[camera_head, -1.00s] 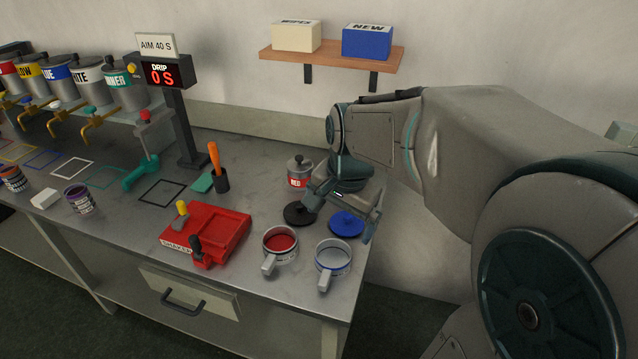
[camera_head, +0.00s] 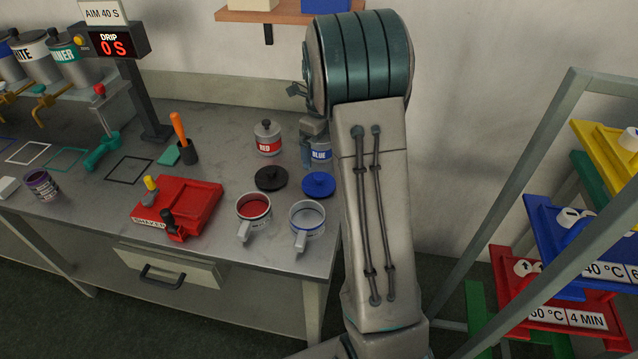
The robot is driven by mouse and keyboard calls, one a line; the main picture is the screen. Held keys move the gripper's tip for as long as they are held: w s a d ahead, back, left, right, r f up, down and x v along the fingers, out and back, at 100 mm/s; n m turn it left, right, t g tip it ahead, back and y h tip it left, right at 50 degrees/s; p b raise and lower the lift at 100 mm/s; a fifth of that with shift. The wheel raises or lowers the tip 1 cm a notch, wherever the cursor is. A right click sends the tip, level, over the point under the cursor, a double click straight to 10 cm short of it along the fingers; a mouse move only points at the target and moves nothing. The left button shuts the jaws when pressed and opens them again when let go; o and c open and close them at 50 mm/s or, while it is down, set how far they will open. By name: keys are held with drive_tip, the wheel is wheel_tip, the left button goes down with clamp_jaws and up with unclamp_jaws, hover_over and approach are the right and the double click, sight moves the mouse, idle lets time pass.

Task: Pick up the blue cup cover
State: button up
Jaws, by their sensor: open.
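The blue cup cover (camera_head: 319,186) is a blue disc with a raised knob, lying flat on the bench behind the blue-rimmed cup (camera_head: 306,220). My gripper (camera_head: 311,142) is partly hidden behind my own arm, above and behind the cover, in front of or beside the can labelled BLUE (camera_head: 321,155). It appears apart from the cover and holds nothing visible. Its jaws are open, though the fingertips show only in part.
A black cover (camera_head: 271,178) lies left of the blue one, with a RED can (camera_head: 267,139) behind it. A rack with coloured trays (camera_head: 583,230) is at right.

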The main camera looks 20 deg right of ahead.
sight(319, 175)
wheel_tip(319, 175, down, 6)
drive_tip(key=shift+f, duration=0.15)
drive_tip(key=shift+w+a+f+p, duration=0.1)
drive_tip(key=shift+w+f+p, duration=0.05)
drive_tip(key=shift+f, duration=0.7)
drive_tip(key=shift+w+f+p, duration=0.15)
drive_tip(key=shift+f+p, duration=0.05)
drive_tip(key=shift+f, duration=0.7)
drive_tip(key=shift+w+a+f+p, duration=0.1)
drive_tip(key=shift+w+f+p, duration=0.05)
drive_tip(key=shift+f, duration=0.7)
drive_tip(key=c, duration=0.8)
